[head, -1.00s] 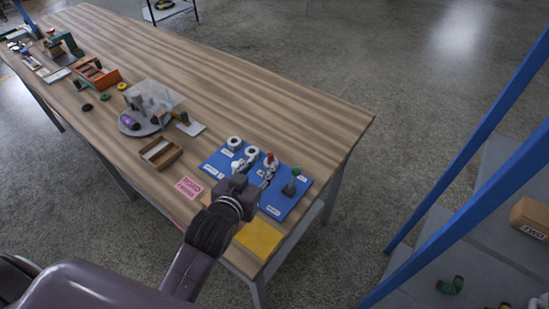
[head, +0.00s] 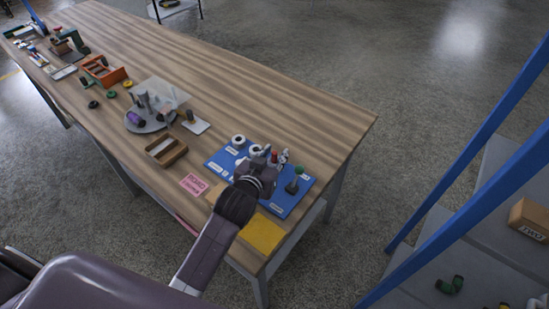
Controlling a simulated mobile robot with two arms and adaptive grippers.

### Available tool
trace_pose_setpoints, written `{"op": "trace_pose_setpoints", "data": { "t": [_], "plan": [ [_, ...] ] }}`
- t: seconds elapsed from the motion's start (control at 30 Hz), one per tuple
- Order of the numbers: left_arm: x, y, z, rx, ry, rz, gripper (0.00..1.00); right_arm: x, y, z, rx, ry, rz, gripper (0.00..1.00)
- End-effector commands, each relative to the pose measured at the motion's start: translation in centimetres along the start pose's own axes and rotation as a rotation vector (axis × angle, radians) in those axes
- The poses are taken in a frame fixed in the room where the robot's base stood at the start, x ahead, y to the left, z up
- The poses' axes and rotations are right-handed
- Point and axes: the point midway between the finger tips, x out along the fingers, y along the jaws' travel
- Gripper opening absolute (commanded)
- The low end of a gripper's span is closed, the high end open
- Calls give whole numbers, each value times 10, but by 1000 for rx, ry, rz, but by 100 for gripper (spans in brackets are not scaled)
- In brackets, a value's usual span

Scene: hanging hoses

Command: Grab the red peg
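A small red spot, likely the red peg (head: 286,152), shows on the blue board (head: 282,208) near the table's right end. It is tiny and partly hidden by my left gripper. My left gripper (head: 275,155) is over the board, just left of the red spot; its fingers are too small and crowded to tell whether they are open or shut, or touching the peg. A green-topped peg (head: 299,171) stands to the right on the board. My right gripper is not in view.
White rings (head: 238,141) sit at the board's back left. A yellow sheet (head: 262,234), a pink label (head: 193,184) and a wooden box (head: 166,151) lie nearby. A blue-framed shelf (head: 470,215) stands at right.

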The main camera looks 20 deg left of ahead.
Motion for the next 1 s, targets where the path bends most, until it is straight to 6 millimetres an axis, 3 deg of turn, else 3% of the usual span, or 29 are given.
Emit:
{"op": "trace_pose_setpoints", "data": {
  "t": [0.23, 0.67, 0.83, 1.0],
  "plan": [
    [0, 0, 0, 0, 0, 0, 0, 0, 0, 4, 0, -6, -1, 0],
    [-3, 0, -8, 0, 3, 0, 0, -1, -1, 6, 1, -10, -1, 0],
    [-12, 0, -29, 1, 5, 0, 0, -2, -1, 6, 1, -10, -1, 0],
    [-28, 0, -71, 0, 9, 0, 0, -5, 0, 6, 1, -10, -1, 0]
  ]
}}
